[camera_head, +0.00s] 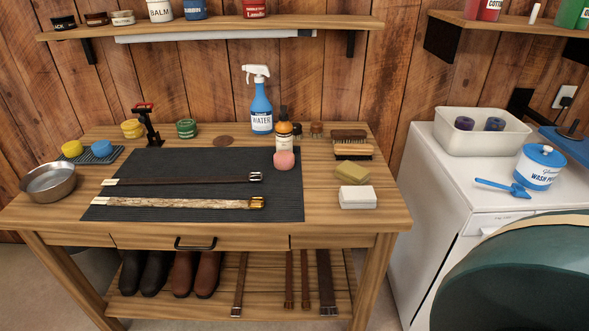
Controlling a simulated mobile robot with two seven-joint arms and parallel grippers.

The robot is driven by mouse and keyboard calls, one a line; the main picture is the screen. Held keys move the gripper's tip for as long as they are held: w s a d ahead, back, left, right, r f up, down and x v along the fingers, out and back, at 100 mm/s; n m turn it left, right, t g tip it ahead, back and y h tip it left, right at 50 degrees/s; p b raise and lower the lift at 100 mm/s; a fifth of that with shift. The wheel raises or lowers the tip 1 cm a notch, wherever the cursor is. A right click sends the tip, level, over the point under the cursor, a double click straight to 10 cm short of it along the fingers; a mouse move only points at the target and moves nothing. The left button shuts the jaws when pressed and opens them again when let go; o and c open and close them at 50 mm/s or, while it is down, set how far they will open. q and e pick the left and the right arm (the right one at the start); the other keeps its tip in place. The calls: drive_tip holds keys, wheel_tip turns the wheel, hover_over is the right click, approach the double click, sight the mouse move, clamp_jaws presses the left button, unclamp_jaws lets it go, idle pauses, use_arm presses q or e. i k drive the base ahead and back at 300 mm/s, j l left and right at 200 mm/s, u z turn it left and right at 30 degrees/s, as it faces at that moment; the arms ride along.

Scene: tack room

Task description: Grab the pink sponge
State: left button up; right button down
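The pink sponge (285,161) is a small rounded block on the wooden workbench. It sits at the right part of the dark mat (215,174), directly in front of an amber bottle with a pale label (284,141), and hides the bottle's base. I cannot tell whether the two touch. Neither of my grippers shows in the head view.
Two straps (190,181) lie across the mat. A blue spray bottle (261,108) stands behind the sponge. Brushes (350,136), an olive block (353,172) and a white block (357,197) lie right of it. A large dark green rounded object (520,280) fills the lower right.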

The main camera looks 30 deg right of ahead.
sight(283, 160)
drive_tip(key=k+z, duration=0.1)
drive_tip(key=z, duration=0.25)
drive_tip(key=k+z, duration=0.1)
drive_tip(key=z, duration=0.2)
drive_tip(key=l+z, duration=0.1)
drive_tip(key=z, duration=0.25)
drive_tip(key=k+l, duration=0.05)
